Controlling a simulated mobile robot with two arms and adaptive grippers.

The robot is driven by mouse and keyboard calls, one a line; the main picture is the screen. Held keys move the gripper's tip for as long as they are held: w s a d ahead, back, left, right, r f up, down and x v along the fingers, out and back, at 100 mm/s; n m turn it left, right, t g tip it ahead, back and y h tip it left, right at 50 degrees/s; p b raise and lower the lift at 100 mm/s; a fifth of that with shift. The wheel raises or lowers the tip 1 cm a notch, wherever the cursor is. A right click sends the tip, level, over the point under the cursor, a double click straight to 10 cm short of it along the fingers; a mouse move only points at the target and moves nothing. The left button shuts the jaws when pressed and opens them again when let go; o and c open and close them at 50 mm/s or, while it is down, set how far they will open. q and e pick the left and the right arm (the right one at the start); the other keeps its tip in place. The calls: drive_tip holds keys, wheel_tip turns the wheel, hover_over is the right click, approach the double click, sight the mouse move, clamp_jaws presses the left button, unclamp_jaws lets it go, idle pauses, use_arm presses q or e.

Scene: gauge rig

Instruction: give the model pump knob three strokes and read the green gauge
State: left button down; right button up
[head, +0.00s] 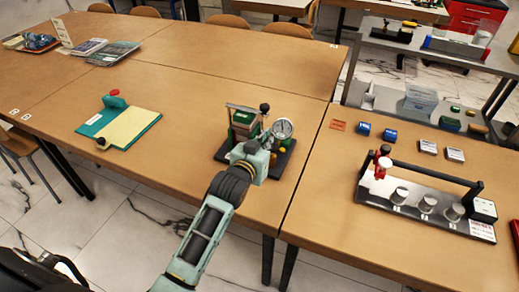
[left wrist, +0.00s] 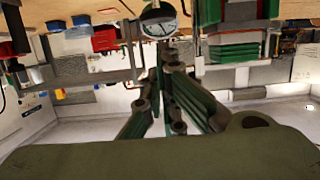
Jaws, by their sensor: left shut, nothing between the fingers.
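The model pump rig stands on a dark base (head: 284,160) near the front edge of the middle table. It has a green block (head: 243,120), a black ball knob (head: 264,107) and a round white gauge (head: 282,128). The gauge also shows in the left wrist view (left wrist: 158,22); its dial is too small to read. My left gripper (head: 262,140) is in front of the rig, close to the gauge and below the knob. In the left wrist view its fingers (left wrist: 162,62) are together and empty. I cannot tell whether they touch the rig. My right gripper is out of view.
A green board with a yellow sheet (head: 130,126) lies to the left. A rack with several metal cylinders (head: 427,204) and a red knob (head: 383,165) stands on the right table. Blue blocks (head: 389,135) lie behind it. The table behind the pump rig is largely clear.

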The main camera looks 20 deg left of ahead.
use_arm(q)
drive_tip(key=v, duration=0.6)
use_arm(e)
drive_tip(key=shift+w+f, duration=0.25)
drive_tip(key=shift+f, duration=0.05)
use_arm(q)
drive_tip(key=shift+a, duration=0.1)
